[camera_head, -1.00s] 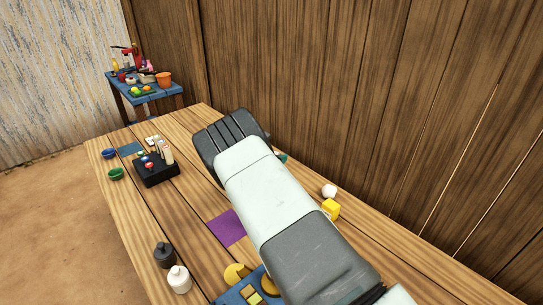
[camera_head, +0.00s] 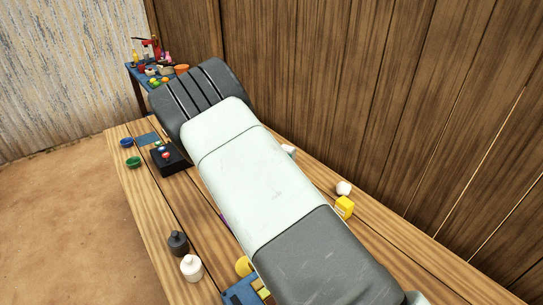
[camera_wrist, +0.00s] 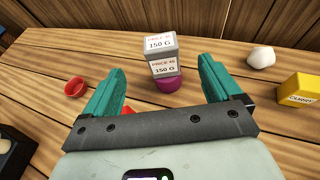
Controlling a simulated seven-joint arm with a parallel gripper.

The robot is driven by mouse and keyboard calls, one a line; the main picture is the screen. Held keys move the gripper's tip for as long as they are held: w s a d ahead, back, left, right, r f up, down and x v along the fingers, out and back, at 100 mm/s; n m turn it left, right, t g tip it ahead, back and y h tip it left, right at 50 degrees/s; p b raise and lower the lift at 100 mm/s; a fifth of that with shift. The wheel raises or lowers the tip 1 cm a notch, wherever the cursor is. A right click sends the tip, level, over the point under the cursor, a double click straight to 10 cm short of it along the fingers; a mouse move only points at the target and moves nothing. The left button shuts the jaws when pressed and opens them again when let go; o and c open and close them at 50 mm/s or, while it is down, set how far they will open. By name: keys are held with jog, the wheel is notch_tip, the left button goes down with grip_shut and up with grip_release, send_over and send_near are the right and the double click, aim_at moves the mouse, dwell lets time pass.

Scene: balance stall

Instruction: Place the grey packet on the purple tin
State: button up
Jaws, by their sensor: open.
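In the wrist view the grey packet (camera_wrist: 164,66), with "150 G" labels on its faces, sits on top of the purple tin (camera_wrist: 167,85). Only the lower part of the tin shows below the packet. My gripper (camera_wrist: 160,66) is open, with its teal fingers spread wide to the left and right of the packet. Clear gaps show between the fingers and the packet, and neither finger touches it.
A red bowl (camera_wrist: 75,87) lies left of my fingers. A white lump (camera_wrist: 261,58) and yellow box (camera_wrist: 300,90) lie to the right. A wooden wall (camera_head: 400,90) rises behind.

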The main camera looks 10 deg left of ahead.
jog(key=s+d+r+m+g+h, duration=0.1)
jog(key=s+d+r+m+g, duration=0.1)
jog(key=s+d+r+m, duration=0.45)
jog(key=s+d+r+m+g, duration=0.25)
jog(key=d+r+m, duration=0.25)
jog(key=d+r, duration=0.3)
jog(key=s+d+r+m+g+h, duration=0.1)
jog(key=s+d+r+m+g, duration=0.1)
jog(key=s+d+r+m, duration=0.5)
jog(key=s+d+r+m+g+y, duration=0.1)
jog(key=s+r+m+y, duration=0.1)
jog(key=s+r+m, duration=0.35)
jog(key=s+d+r+m+g+y, duration=0.1)
jog(key=s+r+m+y, duration=0.1)
jog(key=s, duration=0.6)
jog(key=s+a+m+t+y, duration=0.1)
jog(key=s+a+m, duration=0.1)
jog(key=s, duration=0.4)
jog(key=s+a+r+m+y, duration=0.1)
jog(key=s+m+y, duration=0.1)
jog(key=s, duration=0.4)
jog(key=shift+s+a+r+m+t, duration=0.3)
jog(key=shift+a+m+t, duration=0.05)
jog(key=shift+m, duration=0.15)
